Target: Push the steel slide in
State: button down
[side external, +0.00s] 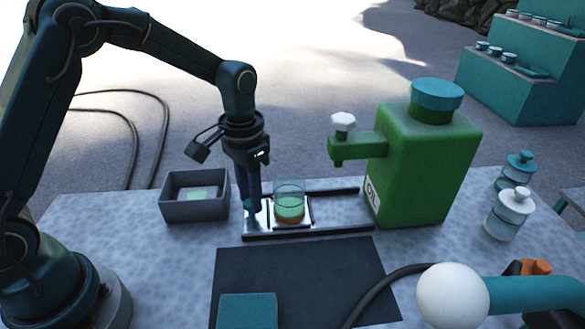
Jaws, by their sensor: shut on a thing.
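The steel slide (262,217) is a bright metal plate lying between two dark rails (320,232) on the table. A clear glass (289,205) with green liquid and an orange-brown base stands upright on the slide, left of the green oil can's spout. My gripper (253,209) points down at the slide's left end, just left of the glass, and is shut on the slide there. The exact grip is small and partly hidden by the fingers.
The green oil can (425,165) stands right of the rails, its white-knobbed tap (343,122) reaching left. A grey box (194,211) sits left of my gripper. A dark mat (300,275) lies in front; two jars (508,212) stand at right.

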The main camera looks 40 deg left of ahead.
aim_at(299, 190)
jog(key=w+d, duration=0.4)
jog(key=w, duration=0.1)
jog(key=shift+w+d, duration=0.15)
jog(key=shift+d, duration=0.25)
jog(key=shift+w+d, duration=0.6)
jog(key=shift+d, duration=0.2)
jog(key=c, duration=0.6)
grip_release()
jog(key=shift+r, duration=0.1)
jog(key=shift+r, duration=2.5)
